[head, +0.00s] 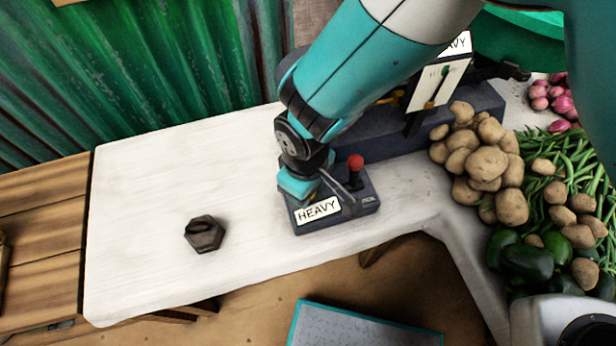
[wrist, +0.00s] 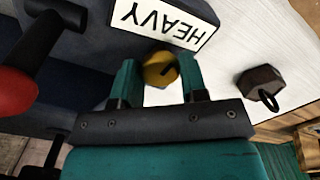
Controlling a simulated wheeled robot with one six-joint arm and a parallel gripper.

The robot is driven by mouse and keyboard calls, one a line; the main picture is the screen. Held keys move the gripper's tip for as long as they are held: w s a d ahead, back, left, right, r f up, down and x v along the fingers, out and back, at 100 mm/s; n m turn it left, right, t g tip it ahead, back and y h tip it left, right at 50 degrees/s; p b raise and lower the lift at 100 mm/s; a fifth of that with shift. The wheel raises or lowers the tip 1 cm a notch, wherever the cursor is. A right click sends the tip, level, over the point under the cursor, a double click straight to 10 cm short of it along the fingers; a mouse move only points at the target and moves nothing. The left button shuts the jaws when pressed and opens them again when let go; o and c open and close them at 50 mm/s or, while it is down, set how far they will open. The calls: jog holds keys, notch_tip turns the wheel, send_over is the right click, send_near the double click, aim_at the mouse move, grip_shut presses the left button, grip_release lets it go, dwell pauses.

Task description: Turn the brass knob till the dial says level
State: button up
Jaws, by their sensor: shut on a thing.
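The brass knob (wrist: 160,70) shows in the wrist view between my two fingers, below a plate lettered HEAVY (wrist: 165,22). It bears a dark mark. My gripper (head: 303,195) is shut on it; in the head view the gripper hides the knob. The dark box with the HEAVY plate (head: 318,209) is on the white table. The dial (head: 438,85) is a pale card with green and orange marks behind my arm, partly covered; I cannot tell its reading. Another HEAVY sign (head: 458,44) is partly visible above it.
A red-topped lever (head: 355,162) stands on the box close to my gripper. A dark hexagonal weight (head: 205,234) lies on the white table (head: 150,190) to the left, with free room around it. Potatoes (head: 485,163), green beans and peppers are heaped at right.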

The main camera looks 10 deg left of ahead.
jog(key=shift+n, duration=1.5)
jog(key=o, duration=0.9)
notch_tip(320, 180, up, 18)
jog(key=shift+f, duration=0.25)
jog(key=shift+d, duration=0.1)
